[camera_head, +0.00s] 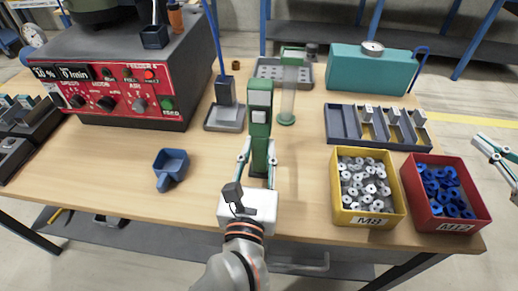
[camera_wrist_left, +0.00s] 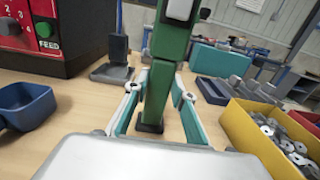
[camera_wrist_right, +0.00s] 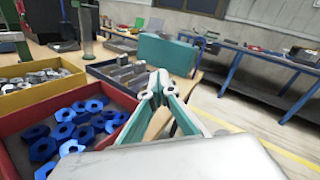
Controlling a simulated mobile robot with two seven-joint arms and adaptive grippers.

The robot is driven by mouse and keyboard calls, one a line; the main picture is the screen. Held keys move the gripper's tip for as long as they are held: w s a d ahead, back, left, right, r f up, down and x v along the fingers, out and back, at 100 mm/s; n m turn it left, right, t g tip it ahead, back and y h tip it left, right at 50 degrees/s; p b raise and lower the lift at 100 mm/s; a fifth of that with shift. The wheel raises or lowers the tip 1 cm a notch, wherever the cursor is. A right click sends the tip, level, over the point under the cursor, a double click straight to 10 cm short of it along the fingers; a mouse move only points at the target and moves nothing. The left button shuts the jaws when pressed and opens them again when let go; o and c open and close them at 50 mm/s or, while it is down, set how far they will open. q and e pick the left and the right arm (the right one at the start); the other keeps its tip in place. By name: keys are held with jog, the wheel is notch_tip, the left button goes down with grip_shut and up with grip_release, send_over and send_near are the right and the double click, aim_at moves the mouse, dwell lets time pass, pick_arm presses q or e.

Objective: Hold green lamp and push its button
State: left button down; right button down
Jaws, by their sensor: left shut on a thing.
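The green lamp (camera_head: 261,101) stands upright near the front middle of the table. It has a pale square button (camera_head: 259,117) on the side facing me. My left gripper (camera_head: 258,168) is shut around the lamp's lower body, with one finger on each side. The left wrist view shows the lamp's green post (camera_wrist_left: 160,90) between the fingers and its dark foot at the tabletop. My right gripper (camera_wrist_right: 158,88) is shut and empty, off to the right beyond the red bin. It also shows at the right edge of the head view (camera_head: 488,146).
A yellow bin (camera_head: 342,207) of metal nuts and a red bin (camera_head: 474,207) of blue nuts stand at right. A red-fronted feeder (camera_head: 100,120) is at left. A blue scoop (camera_head: 171,166) lies left of the lamp. A grey divided tray (camera_head: 343,128) lies behind the bins.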

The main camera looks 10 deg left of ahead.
pick_arm(q)
jog(key=shift+f, duration=0.35)
pick_arm(e)
jog(key=s+a+r+n+g+y, duration=0.1)
jog(key=a+n+y, duration=0.1)
jog(key=a, duration=0.3)
jog(key=s+a+r+n+g+y, duration=0.1)
jog(key=a+r+n, duration=0.1)
jog(key=a, duration=0.2)
jog(key=s+a+r+n+y, duration=0.1)
jog(key=s+a+n+y, duration=0.1)
jog(key=a, duration=0.3)
jog(key=shift+a+r+g+y, duration=0.2)
jog(key=shift+a+g+y, duration=0.1)
jog(key=shift+g, duration=0.1)
jog(key=s+a+r+m+t, duration=0.1)
jog(key=s+a+m, duration=0.45)
jog(key=a, duration=0.55)
jog(key=s+a+r+m+t, duration=0.1)
jog(key=s+a+m, duration=0.3)
jog(key=a+m, duration=0.55)
jog(key=s+a+m, duration=0.4)
jog(key=s+a, duration=0.1)
jog(key=a, duration=0.9)
send_over(259, 137)
jog(key=s, duration=0.5)
jog(key=shift+d+r, duration=0.1)
jog(key=shift+d, duration=0.25)
